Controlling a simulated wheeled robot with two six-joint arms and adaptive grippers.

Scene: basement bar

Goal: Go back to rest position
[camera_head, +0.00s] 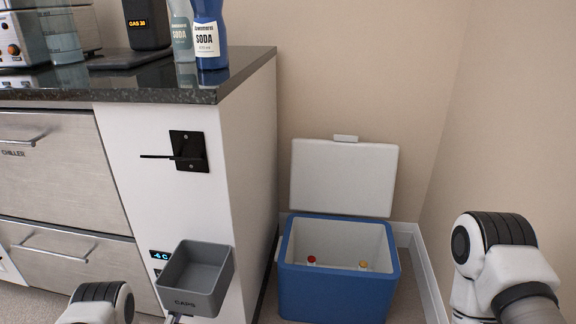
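Neither of my grippers shows in the head view. A part of my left arm (100,303) shows at the bottom left, below the counter front. A part of my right arm (503,265) shows at the right edge, beside the cooler. A small metallic piece shows at the bottom edge under the caps bin; I cannot tell what it is. What either gripper holds is hidden.
A blue cooler (335,291) stands open on the floor, with a red-capped and a yellow-capped item inside. A grey caps bin (193,280) and black wall fitting (188,151) are at the counter front. Soda bottles (209,38) stand on the dark countertop (150,87).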

